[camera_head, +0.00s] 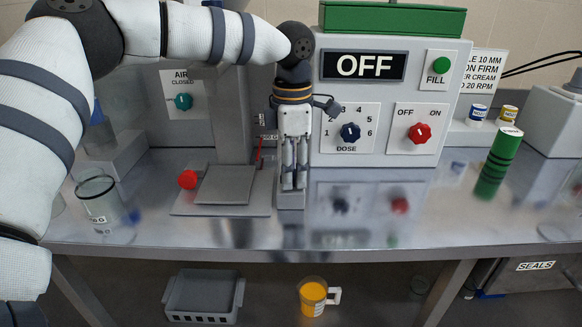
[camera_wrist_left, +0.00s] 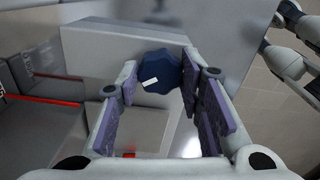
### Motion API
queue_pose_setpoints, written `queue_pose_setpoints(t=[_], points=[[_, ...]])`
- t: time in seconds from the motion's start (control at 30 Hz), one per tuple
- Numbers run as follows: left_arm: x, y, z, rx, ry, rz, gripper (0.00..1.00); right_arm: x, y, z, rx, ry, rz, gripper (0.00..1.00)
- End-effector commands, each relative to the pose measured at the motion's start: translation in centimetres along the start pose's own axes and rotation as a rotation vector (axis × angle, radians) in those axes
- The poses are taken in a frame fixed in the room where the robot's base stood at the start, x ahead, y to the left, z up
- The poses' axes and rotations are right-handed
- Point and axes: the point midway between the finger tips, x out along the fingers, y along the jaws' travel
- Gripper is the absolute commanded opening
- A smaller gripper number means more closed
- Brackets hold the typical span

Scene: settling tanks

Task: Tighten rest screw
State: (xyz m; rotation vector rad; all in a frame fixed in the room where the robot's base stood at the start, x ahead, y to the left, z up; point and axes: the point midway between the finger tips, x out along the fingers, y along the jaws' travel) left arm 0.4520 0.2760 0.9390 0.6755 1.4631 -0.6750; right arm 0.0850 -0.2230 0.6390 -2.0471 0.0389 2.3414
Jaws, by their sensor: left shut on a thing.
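The rest screw shows in the left wrist view as a dark blue lobed knob (camera_wrist_left: 161,72) with a white mark, on a grey housing. My left gripper (camera_head: 293,183) points down in the head view, in front of a narrow grey block (camera_head: 291,200) beside the stand. In the left wrist view its purple-padded fingers (camera_wrist_left: 160,82) are shut on the knob, one at each side. In the head view the gripper hides the knob. My right gripper is not in view.
The grey stand (camera_head: 222,187) with a red knob (camera_head: 188,179) is left of the gripper. The control panel (camera_head: 386,95), reading OFF, stands close at right. A glass beaker (camera_head: 98,198) stands at left, a green cylinder (camera_head: 498,160) at right. The front bench is clear.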

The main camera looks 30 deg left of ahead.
Motion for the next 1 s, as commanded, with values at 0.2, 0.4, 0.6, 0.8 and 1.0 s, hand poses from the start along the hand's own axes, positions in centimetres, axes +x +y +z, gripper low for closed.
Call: queue_pose_setpoints(t=[0.2, 0.4, 0.6, 0.8, 1.0], points=[[0.05, -0.04, -0.01, 0.199, 0.0, -0.001, 0.06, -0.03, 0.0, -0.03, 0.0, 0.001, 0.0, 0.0], [0.1, -0.07, 0.01, 0.364, -0.001, -0.001, 0.06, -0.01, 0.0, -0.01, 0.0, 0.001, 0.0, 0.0], [0.07, -0.1, 0.0, 0.492, 0.0, -0.001, 0.06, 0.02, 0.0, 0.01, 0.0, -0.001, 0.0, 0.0], [0.08, -0.1, -0.02, 0.573, 0.0, -0.001, 0.06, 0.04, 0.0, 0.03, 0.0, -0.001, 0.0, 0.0], [0.08, -0.12, -0.01, 0.612, 0.0, -0.001, 0.06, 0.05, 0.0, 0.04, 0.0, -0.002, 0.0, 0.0]])
